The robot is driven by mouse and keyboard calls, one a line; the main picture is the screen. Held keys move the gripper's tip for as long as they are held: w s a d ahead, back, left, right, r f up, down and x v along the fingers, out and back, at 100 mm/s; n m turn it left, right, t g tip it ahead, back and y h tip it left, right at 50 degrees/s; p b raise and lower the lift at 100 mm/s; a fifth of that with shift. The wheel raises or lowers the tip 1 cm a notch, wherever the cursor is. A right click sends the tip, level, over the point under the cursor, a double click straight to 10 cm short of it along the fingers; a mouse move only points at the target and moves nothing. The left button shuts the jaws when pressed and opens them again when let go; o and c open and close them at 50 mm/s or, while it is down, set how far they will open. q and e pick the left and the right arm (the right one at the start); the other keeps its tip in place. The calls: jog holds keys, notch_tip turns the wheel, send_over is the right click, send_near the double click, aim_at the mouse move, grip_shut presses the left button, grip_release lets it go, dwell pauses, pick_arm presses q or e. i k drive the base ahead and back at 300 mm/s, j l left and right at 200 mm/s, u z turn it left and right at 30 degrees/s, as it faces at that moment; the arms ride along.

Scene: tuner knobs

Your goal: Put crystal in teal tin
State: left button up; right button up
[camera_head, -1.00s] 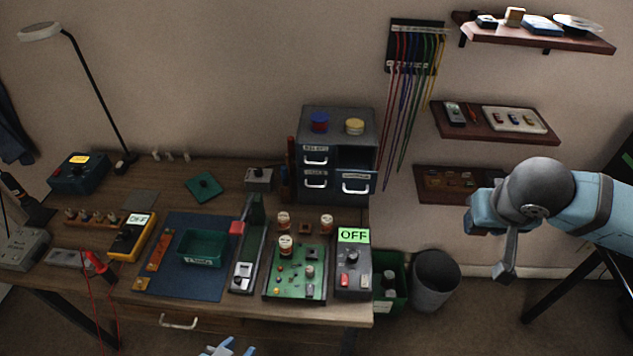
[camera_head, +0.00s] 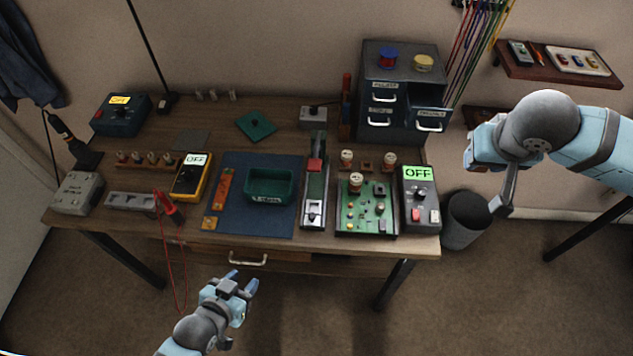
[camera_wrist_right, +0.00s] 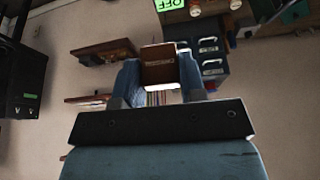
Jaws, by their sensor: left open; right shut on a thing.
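The teal tin (camera_head: 270,199) is open-topped and sits on the blue mat, with a label on its front. A flat teal piece like its lid (camera_head: 255,125) lies behind it. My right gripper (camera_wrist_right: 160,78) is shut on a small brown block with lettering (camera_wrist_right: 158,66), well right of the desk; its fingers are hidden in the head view. I cannot tell whether this block is the crystal. My left gripper (camera_head: 243,281) is open and empty, in front of the desk and below the drawer handle.
A green circuit board (camera_head: 366,218) with several parts and a grey box reading OFF (camera_head: 421,200) stand right of the mat. A yellow meter (camera_head: 190,177) is to its left. A grey drawer cabinet (camera_head: 399,67) is at the back right. A bin (camera_head: 465,220) stands beside the desk.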

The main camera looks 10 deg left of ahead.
aim_at(270, 191)
jog(key=k+j, duration=0.1)
jog(key=j, duration=1.85)
jog(key=k, duration=0.05)
